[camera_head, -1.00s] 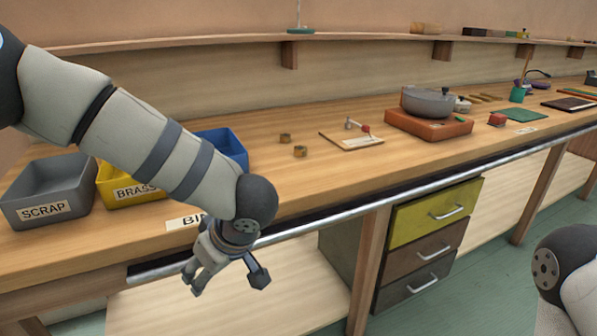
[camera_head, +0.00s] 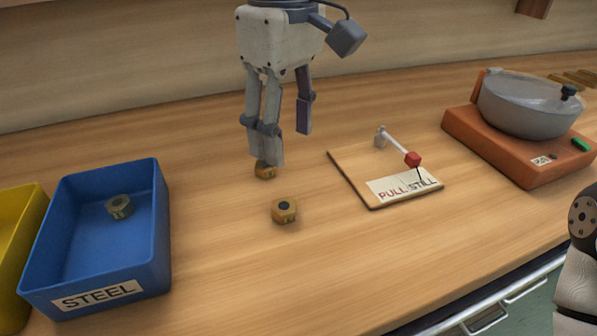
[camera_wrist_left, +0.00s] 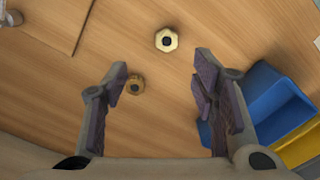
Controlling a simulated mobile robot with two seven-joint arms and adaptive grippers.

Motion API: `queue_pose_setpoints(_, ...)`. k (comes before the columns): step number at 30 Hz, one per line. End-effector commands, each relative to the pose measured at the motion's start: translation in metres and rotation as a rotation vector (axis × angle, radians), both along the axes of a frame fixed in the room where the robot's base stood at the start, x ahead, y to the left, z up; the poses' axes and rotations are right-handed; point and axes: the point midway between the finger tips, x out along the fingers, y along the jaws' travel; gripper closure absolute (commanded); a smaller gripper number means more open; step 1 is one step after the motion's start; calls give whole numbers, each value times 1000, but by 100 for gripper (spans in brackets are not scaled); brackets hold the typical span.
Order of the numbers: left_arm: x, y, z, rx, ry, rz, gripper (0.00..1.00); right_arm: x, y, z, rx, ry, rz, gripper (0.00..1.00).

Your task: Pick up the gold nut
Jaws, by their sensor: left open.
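Two gold-brown nuts lie on the bench: a front nut (camera_head: 284,211) and a back nut (camera_head: 265,171). In the left wrist view the front nut (camera_wrist_left: 166,40) looks paler and yellower, the back nut (camera_wrist_left: 135,84) browner. My left gripper (camera_head: 285,148) is open and empty, pointing down above the back nut, which a finger partly covers in the head view. In the left wrist view the back nut shows between the fingers (camera_wrist_left: 161,78), nearer the left one; the front nut is beyond the tips. Another dull nut (camera_head: 119,206) lies in the blue STEEL bin (camera_head: 153,235). My right gripper is out of view.
A yellow bin (camera_head: 18,235) stands left of the blue bin. To the right are a small board (camera_head: 352,165) with a red-tipped lever and an orange base (camera_head: 480,142) bearing a grey lidded pan (camera_head: 525,105). Bench around the front nut is clear.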

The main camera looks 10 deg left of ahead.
Motion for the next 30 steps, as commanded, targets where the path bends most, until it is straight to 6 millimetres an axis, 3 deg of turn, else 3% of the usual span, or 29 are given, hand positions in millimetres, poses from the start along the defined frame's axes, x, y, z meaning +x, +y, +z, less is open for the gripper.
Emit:
queue_pose_setpoints(6, -1, 2, -49, 4, 7, 0, 47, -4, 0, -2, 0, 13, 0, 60)
queue_pose_setpoints(18, 3, 11, -111, 4, 4, 0, 47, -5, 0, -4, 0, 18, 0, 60)
queue_pose_setpoints(26, 3, 10, -118, 2, -1, 0, 47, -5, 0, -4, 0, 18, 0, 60)
queue_pose_setpoints(30, 3, 10, -117, 2, -1, 0, 74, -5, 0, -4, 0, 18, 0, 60)
